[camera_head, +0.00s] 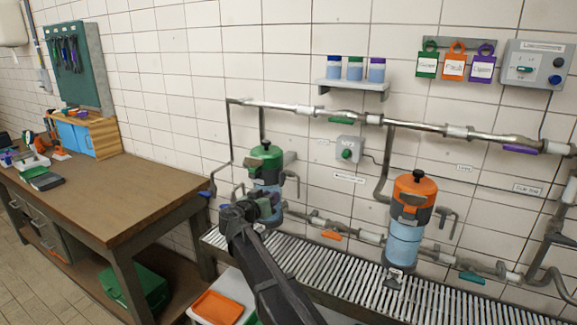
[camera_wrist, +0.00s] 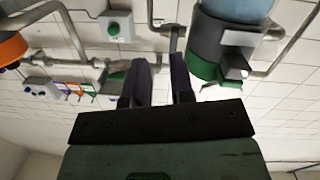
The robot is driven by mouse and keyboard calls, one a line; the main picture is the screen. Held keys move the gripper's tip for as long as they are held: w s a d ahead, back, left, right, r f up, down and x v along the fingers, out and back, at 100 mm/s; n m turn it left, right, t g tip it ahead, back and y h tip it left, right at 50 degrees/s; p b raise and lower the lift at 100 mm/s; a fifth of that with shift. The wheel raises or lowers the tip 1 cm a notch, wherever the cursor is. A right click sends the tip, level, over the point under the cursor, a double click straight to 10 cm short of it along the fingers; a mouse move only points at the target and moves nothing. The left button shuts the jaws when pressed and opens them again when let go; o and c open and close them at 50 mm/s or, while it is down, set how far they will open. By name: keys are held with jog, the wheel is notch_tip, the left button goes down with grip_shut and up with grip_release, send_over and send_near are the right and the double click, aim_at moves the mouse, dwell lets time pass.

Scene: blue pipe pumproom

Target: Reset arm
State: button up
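My arm reaches up from the bottom of the head view, with my gripper (camera_head: 262,204) in front of the lower part of the green-topped canister (camera_head: 266,165). In the wrist view, my gripper (camera_wrist: 160,72) shows two dark fingers standing apart, with wall and pipe visible between them and nothing held. The green-topped canister (camera_wrist: 225,42) appears upside down there, just right of the fingers. I cannot tell whether a finger touches it.
An orange-topped canister (camera_head: 412,205) stands right along the slatted rack (camera_head: 330,270). Pipes (camera_head: 300,108) with coloured handles run along the wall. A shelf (camera_head: 353,88) holds 3 jars. A wooden workbench (camera_head: 110,195) stands left. An orange-topped bin (camera_head: 217,307) sits below.

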jog(key=s+d+f+n+g+y, duration=0.1)
jog(key=s+d+f+g+y, duration=0.1)
jog(key=s+d+f+g, duration=0.3)
jog(key=s+d+f+n+g+y, duration=0.1)
jog(key=s+d+f+g+y, duration=0.2)
jog(key=s+d, duration=1.1)
jog(key=s+d+f+n+g+y, duration=0.1)
jog(key=s+d+f+g+y, duration=0.2)
jog(key=s+d+f+g, duration=0.4)
jog(key=s+d, duration=0.2)
jog(key=s, duration=0.6)
jog(key=shift+d+f, duration=0.3)
